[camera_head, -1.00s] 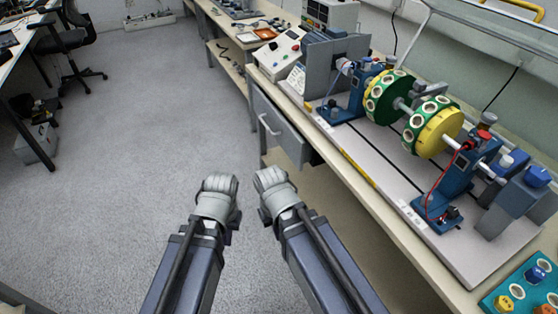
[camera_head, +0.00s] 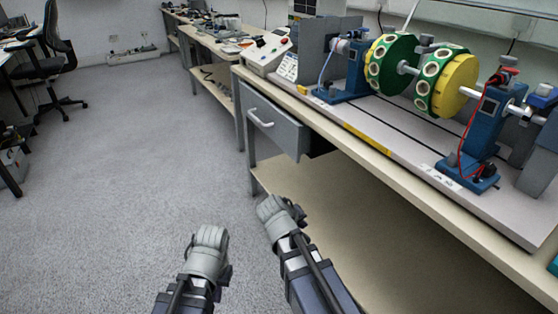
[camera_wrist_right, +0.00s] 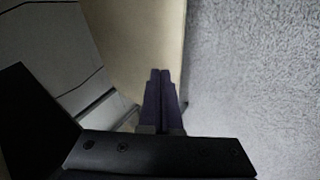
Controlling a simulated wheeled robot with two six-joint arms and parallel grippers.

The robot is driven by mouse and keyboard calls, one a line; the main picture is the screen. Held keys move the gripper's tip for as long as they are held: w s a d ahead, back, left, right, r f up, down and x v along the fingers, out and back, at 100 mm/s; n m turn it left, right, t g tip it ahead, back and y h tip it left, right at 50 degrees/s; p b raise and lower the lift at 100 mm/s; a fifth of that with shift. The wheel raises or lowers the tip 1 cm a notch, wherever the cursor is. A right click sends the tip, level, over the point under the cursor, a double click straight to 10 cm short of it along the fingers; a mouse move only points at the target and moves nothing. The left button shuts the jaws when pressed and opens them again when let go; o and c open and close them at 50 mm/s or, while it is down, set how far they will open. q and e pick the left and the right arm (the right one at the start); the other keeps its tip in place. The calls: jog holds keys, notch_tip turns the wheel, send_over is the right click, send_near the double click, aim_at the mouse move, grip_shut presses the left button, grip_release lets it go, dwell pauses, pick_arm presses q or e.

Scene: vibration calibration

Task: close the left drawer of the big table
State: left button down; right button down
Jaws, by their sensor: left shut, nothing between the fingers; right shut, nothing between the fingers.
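The big table (camera_head: 405,178) runs from the middle of the head view to the lower right. Its left drawer (camera_head: 275,125) is grey with a pale bar handle (camera_head: 260,117), under the tabletop's far left end. No drawer interior shows; I cannot tell how far out the drawer stands. My right gripper (camera_head: 275,208) is shut and empty, below and nearer than the drawer, apart from it. In the right wrist view its dark fingers (camera_wrist_right: 161,90) are together. My left gripper (camera_head: 210,236) is shut and empty over the floor, further left.
A test rig with green and yellow discs (camera_head: 445,83) stands on the table. A lower shelf (camera_head: 330,200) lies under it. A second table (camera_head: 215,40) and an office chair (camera_head: 55,70) stand further back. The floor (camera_head: 135,150) left of the table is clear.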

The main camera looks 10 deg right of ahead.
pick_arm(q)
jog(key=shift+f, duration=0.5)
pick_arm(e)
jog(key=w+a+r+n+t+h, duration=0.1)
jog(key=w+a+r+n+t, duration=0.3)
jog(key=r, duration=0.4)
jog(key=w+a+r+n+t+h, duration=0.1)
jog(key=w+a+r+n+t, duration=0.4)
jog(key=w+a+r+t, duration=0.1)
notch_tip(320, 180, up, 2)
jog(key=w+t, duration=0.1)
jog(key=w, duration=0.1)
jog(key=shift+w+r+n, duration=0.2)
jog(key=shift+w+n, duration=0.1)
jog(key=shift+w, duration=0.05)
jog(key=shift+w, duration=0.1)
